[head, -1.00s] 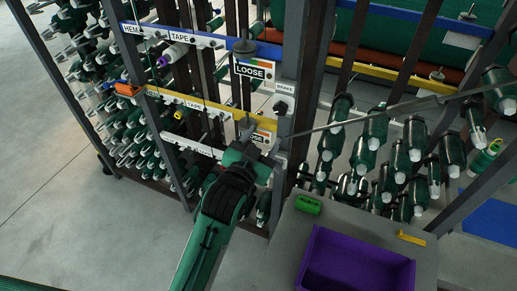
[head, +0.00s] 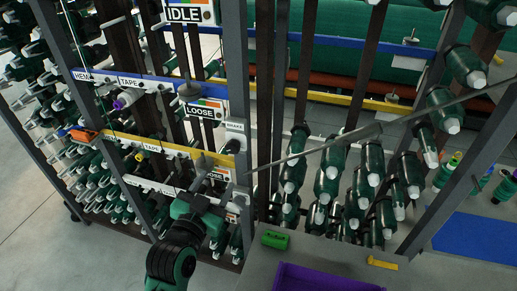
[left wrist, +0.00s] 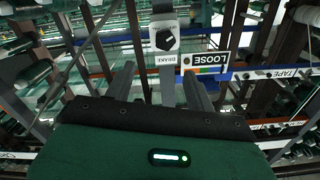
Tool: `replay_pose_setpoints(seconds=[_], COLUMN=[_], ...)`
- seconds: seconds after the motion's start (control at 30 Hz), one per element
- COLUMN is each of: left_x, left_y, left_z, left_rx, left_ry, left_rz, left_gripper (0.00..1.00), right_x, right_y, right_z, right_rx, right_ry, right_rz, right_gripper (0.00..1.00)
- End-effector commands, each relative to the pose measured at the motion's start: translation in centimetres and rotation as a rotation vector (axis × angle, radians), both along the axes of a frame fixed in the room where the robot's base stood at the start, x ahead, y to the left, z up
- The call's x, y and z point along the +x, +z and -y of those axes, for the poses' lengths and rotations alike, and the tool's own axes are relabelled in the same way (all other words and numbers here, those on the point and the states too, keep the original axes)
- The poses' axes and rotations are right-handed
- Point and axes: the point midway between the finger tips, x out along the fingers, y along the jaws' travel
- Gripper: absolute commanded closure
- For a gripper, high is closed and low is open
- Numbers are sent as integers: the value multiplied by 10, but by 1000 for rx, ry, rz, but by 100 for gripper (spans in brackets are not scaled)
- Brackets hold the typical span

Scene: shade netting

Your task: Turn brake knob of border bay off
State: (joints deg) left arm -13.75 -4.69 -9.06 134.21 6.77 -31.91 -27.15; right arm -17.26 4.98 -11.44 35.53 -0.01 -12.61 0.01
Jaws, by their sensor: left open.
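The brake knob (head: 233,146) is a small dark knob on a white plate under a BRAKE label, on the grey post at the rack's front. In the left wrist view the knob (left wrist: 166,40) shows as a dark, many-sided shape above the upside-down label. My left gripper (head: 208,172) is below and slightly left of the knob in the head view. In the left wrist view its fingers (left wrist: 160,82) are spread, empty and apart from the knob, which appears beyond them, between their lines. No border label is readable. My right gripper is not in view.
A LOOSE sign (head: 200,111) hangs left of the post, beside blue and yellow label rails. A thin grey bar (head: 310,150) slants across the right. A green block (head: 275,240) and a purple bin (head: 320,279) are on the grey surface in front. Yarn cones crowd both sides.

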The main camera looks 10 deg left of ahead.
Motion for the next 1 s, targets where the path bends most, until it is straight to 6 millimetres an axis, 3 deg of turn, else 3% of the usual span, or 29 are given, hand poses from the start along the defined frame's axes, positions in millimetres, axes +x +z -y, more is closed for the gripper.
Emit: replay_pose_setpoints(seconds=[0.17, 0.47, 0.7, 1.0], left_x=[11, 67, 108, 132], left_y=[2, 4, 3, 0], left_z=[-3, 9, 17, 22], left_rx=[3, 3, 3, 3], left_ry=[7, 6, 5, 6], left_rz=[2, 1, 1, 1], left_gripper=[45, 45, 45, 45], right_x=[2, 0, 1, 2], right_y=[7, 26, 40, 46], right_z=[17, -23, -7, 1], right_rx=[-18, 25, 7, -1], right_ry=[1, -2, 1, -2], right_rz=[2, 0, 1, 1], right_gripper=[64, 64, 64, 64])
